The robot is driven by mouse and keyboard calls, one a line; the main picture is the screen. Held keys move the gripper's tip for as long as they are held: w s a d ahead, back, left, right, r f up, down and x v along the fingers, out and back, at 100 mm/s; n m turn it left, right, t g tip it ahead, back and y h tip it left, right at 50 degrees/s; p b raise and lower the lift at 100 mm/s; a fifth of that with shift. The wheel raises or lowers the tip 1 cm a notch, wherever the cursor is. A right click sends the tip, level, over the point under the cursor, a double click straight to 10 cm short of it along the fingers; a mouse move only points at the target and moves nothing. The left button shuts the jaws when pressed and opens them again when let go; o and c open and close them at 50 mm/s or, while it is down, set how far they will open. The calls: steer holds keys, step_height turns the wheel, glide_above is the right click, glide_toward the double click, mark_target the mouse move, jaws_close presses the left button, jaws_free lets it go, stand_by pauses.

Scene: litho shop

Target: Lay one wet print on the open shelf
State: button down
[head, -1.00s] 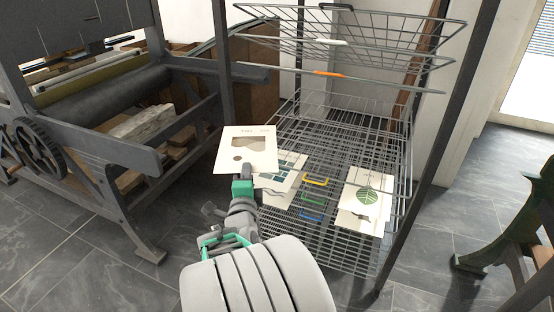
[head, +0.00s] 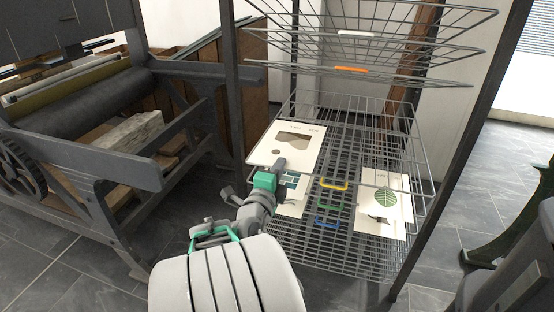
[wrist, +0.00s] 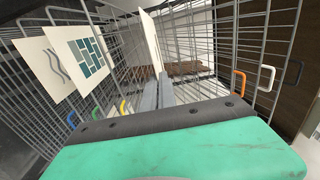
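My gripper (head: 279,165) is shut on the near edge of a cream print (head: 308,146) with a brown shape and a dot. The print is held roughly flat at the left front of the wire rack, above the yellow-handled shelf (head: 333,184) and below the orange-handled one (head: 352,69). In the wrist view the held print (wrist: 151,40) is nearly edge-on beyond the fingers (wrist: 154,93). A teal-block print (head: 291,197) lies lower, partly hidden by my gripper. A green-leaf print (head: 397,207) lies at the right; I cannot tell its exact level.
Green (head: 327,208) and blue (head: 325,223) handles mark lower shelves. The orange- and white-handled (head: 357,33) shelves slope overhead. Dark posts (head: 470,130) frame the rack. A press (head: 100,140) stands close on the left. Bare mesh lies between the prints.

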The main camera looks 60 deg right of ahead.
steer(key=shift+w+d+f+b, duration=0.7)
steer(key=shift+w+d+f, duration=0.3)
steer(key=shift+d+f, duration=1.05)
steer(key=shift+w+d+f+b, duration=0.7)
steer(key=shift+w+d+f, duration=0.25)
steer(key=shift+d+f, duration=1.1)
steer(key=shift+w+d+f+b, duration=0.7)
steer(key=shift+w+d+f, duration=0.3)
steer(key=shift+d+f, duration=1.05)
steer(key=shift+a+f+b, duration=0.3)
steer(key=shift+f, duration=0.15)
steer(key=c, duration=1.7)
jaws_free()
